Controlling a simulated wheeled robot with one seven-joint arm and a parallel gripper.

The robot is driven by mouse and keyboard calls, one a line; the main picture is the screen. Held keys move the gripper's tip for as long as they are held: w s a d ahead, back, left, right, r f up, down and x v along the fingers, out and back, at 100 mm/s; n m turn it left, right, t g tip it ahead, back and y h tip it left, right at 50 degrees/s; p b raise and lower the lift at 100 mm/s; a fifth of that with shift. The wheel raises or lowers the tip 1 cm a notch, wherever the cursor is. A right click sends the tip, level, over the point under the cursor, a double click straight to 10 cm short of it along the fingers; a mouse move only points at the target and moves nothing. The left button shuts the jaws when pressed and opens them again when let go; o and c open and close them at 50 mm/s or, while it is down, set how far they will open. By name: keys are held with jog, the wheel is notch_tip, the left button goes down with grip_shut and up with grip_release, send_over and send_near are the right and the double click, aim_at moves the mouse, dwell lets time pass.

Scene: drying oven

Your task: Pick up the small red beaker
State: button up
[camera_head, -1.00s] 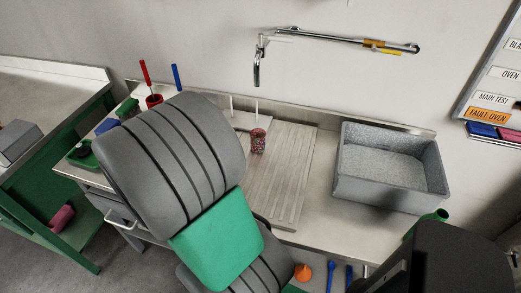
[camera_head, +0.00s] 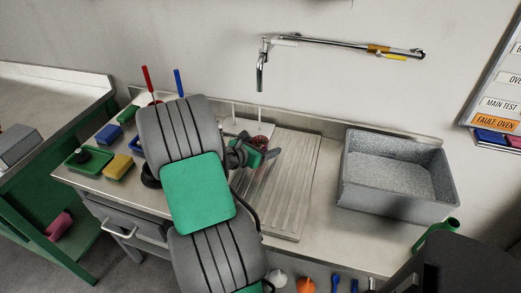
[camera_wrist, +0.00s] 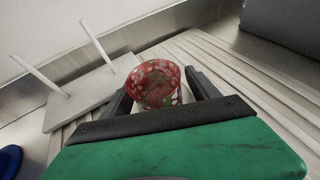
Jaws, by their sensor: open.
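The small red beaker (camera_wrist: 154,84), red with pale spots, stands on the ribbed drainboard beside the sink. In the wrist view it sits between the two fingers of my gripper (camera_wrist: 158,88), with its open rim facing the camera. The fingers are open, one on each side of it; I cannot tell whether either touches it. In the head view the beaker (camera_head: 262,142) shows only in part behind my gripper (camera_head: 250,152), and its lower part is hidden.
A white peg rack (camera_wrist: 90,95) stands just left of the beaker. The grey sink (camera_head: 343,185) lies to the right. A yellow sponge (camera_head: 118,167), a green tray (camera_head: 76,168) and a blue block (camera_head: 108,134) lie on the left counter. The tap (camera_head: 262,75) is on the wall above.

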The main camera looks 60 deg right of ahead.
jog(key=shift+c, duration=0.2)
grip_shut()
dwell(0.5)
jog(key=shift+r, duration=0.15)
